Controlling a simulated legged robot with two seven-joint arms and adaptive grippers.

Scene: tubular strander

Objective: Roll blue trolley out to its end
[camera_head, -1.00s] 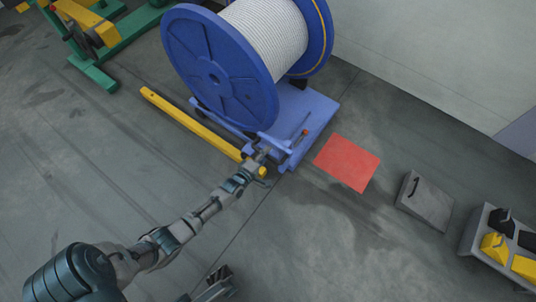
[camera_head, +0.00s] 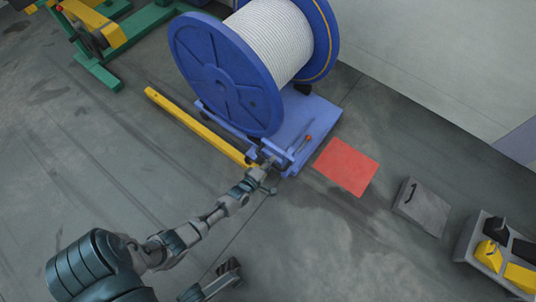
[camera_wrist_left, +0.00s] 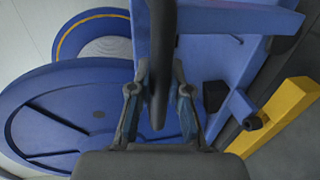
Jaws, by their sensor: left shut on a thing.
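The blue trolley (camera_head: 318,112) carries a large blue spool (camera_head: 215,80) wound with pale cable (camera_head: 270,38). It stands in the upper middle of the head view, just left of a red floor patch (camera_head: 346,166) and apart from it. My left gripper (camera_head: 266,170) is at the trolley's near end. In the left wrist view, the fingers of my left gripper (camera_wrist_left: 159,82) are closed around a dark bar handle (camera_wrist_left: 160,35) in front of the blue trolley deck (camera_wrist_left: 218,55). What appears to be my right gripper (camera_head: 225,272) shows partly at the bottom; its jaws are unclear.
A yellow floor rail (camera_head: 195,124) runs along the trolley's left side. A grey wedge block (camera_head: 421,207) and a grey bin (camera_head: 467,245) with yellow and black items stand at the right. A green and yellow machine (camera_head: 98,70) is at upper left. The near floor is clear.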

